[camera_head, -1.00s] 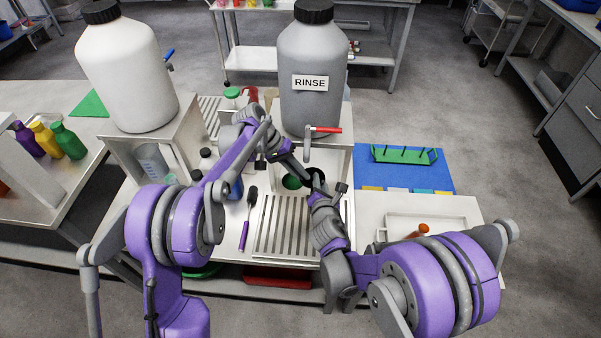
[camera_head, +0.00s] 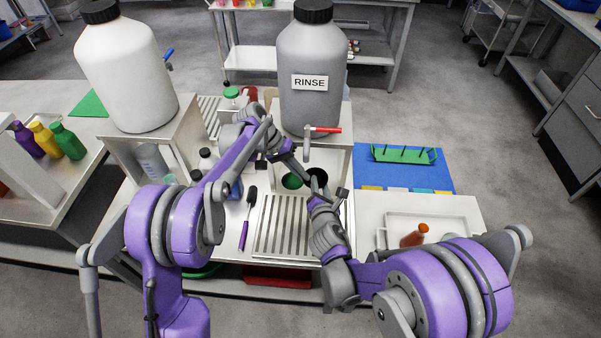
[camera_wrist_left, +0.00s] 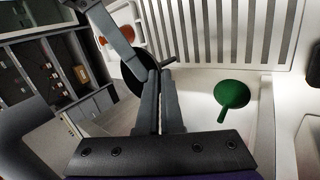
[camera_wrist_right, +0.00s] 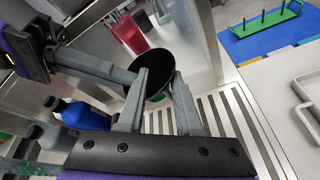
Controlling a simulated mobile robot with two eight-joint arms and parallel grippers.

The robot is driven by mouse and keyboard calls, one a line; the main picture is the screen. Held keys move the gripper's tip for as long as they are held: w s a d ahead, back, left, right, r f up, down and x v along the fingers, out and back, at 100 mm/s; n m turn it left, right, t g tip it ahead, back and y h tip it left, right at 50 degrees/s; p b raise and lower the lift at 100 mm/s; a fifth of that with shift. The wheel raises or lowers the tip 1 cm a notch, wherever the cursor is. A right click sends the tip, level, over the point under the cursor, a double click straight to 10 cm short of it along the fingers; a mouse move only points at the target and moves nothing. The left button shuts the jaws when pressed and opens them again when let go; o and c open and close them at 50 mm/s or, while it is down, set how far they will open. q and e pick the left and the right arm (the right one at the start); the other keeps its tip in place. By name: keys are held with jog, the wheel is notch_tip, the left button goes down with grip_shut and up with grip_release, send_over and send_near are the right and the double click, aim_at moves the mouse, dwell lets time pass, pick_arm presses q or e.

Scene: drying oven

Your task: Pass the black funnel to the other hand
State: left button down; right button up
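The black funnel (camera_head: 317,176) is held up over the steel bench, below the RINSE jug's tap. Its dark cone also shows in the right wrist view (camera_wrist_right: 156,68) and partly behind fingers in the left wrist view (camera_wrist_left: 130,82). My left gripper (camera_head: 303,176) reaches it from the left. Its fingers (camera_wrist_left: 156,72) are nearly together at the funnel's edge, and seem to hold it. My right gripper (camera_head: 330,191) is just below and in front of the funnel. Its fingers (camera_wrist_right: 160,76) are apart, with the funnel showing between and beyond them.
A green funnel-shaped piece (camera_wrist_left: 232,94) lies on the bench. The RINSE jug (camera_head: 311,75) with a red tap stands behind. A slotted drain (camera_head: 285,228) lies in front. A blue bottle (camera_wrist_right: 76,114), purple-handled brush (camera_head: 246,222) and white tray (camera_head: 435,222) are nearby.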

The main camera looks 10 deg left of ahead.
jog(key=v, duration=0.9)
jog(key=s+d+r+m+g+h, duration=0.1)
jog(key=s+d+m+g+h, duration=0.15)
jog(key=d+m, duration=0.5)
jog(key=s+d+r+m+g+h, duration=0.1)
jog(key=s+d+m, duration=0.2)
jog(key=d+m, duration=0.45)
jog(key=s+d+m+g, duration=0.4)
jog(key=s+m+g, duration=0.1)
jog(key=s+m, duration=0.9)
jog(key=shift+s+d+m+y, duration=0.25)
jog(key=shift+m+y, duration=0.1)
jog(key=shift+m, duration=0.75)
